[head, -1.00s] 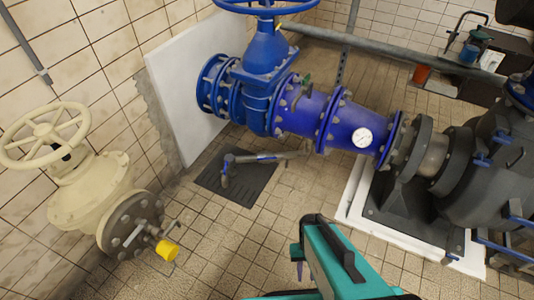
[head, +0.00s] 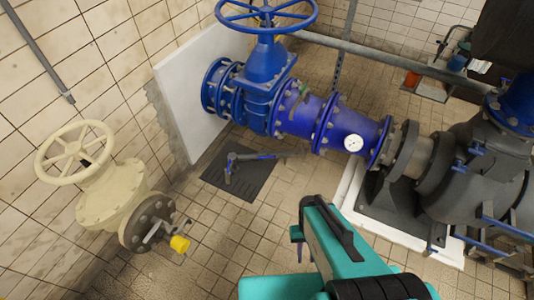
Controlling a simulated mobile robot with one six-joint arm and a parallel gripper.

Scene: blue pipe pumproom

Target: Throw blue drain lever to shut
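A small drain pipe with a blue lever (head: 264,156) stands over a dark floor grate (head: 250,189), below the big blue pipe. The lever looks to lie roughly along the pipe; its exact angle is too small to tell. My teal arm (head: 340,240) reaches in from the bottom, to the right of the grate and nearer the camera. A small dark purple part, perhaps of my gripper (head: 297,236), shows at its left end. The fingers are not clear, and nothing is seen held. My arm is apart from the lever in the picture.
A blue gate valve with handwheel (head: 267,80) stands behind the grate. A cream valve (head: 118,200) with a yellow-capped tap (head: 180,243) is at left. A dark pump (head: 470,175) on a white plinth is at right. Tiled floor before the grate is clear.

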